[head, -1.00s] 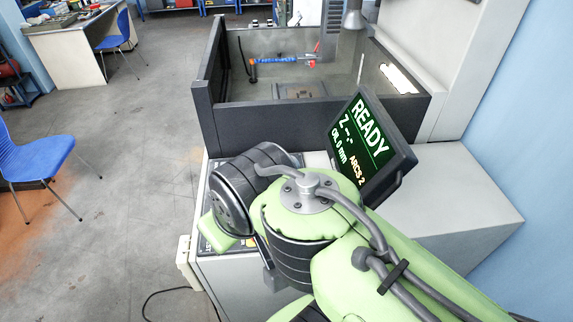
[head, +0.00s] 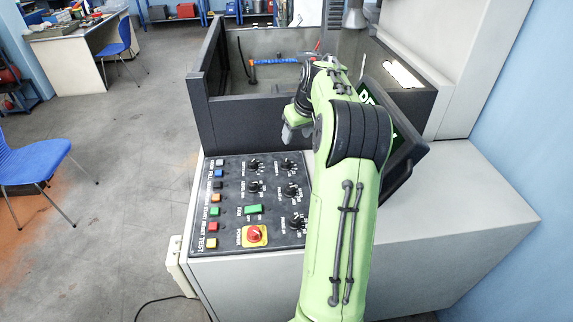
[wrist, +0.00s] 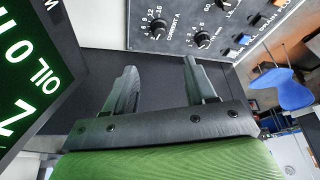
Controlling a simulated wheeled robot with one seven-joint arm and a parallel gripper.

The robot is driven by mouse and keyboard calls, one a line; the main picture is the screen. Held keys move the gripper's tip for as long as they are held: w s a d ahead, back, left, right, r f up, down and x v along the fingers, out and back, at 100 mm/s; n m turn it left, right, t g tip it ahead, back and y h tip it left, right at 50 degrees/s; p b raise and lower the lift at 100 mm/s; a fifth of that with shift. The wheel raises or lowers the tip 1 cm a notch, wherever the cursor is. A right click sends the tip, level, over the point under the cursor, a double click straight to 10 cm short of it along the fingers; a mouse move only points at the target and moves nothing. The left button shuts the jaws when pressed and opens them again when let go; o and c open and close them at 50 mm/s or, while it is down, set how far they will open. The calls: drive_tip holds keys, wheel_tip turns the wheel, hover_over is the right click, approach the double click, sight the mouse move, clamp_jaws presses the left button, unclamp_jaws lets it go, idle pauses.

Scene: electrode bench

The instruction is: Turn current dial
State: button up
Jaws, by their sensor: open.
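The control panel (head: 262,236) is a dark sloping face with several black knobs. The current dial (wrist: 157,28) is a black ribbed knob with a white number scale; the words CURRENT A are printed beside it in the wrist view. In the head view it appears to be the upper right knob (head: 288,165). My gripper (head: 288,136) hangs past the panel's far edge, beyond that knob. In the wrist view its fingers (wrist: 160,68) are apart, with nothing between them. The dial lies ahead of the fingertips, apart from them.
Another knob (wrist: 202,40) is close beside the dial. A red emergency knob (head: 254,232) and a column of coloured buttons (head: 212,210) share the panel. The tilted screen (head: 403,160) is partly behind my arm. The dark tank wall (head: 250,125) rises behind the panel.

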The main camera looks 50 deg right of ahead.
sight(286, 162)
drive_tip(key=b+x, duration=0.1)
drive_tip(key=x, duration=1.4)
drive_tip(key=shift+w+d+f, duration=0.2)
drive_tip(key=shift+d+f, duration=0.05)
drive_tip(key=shift+f, duration=0.1)
clamp_jaws()
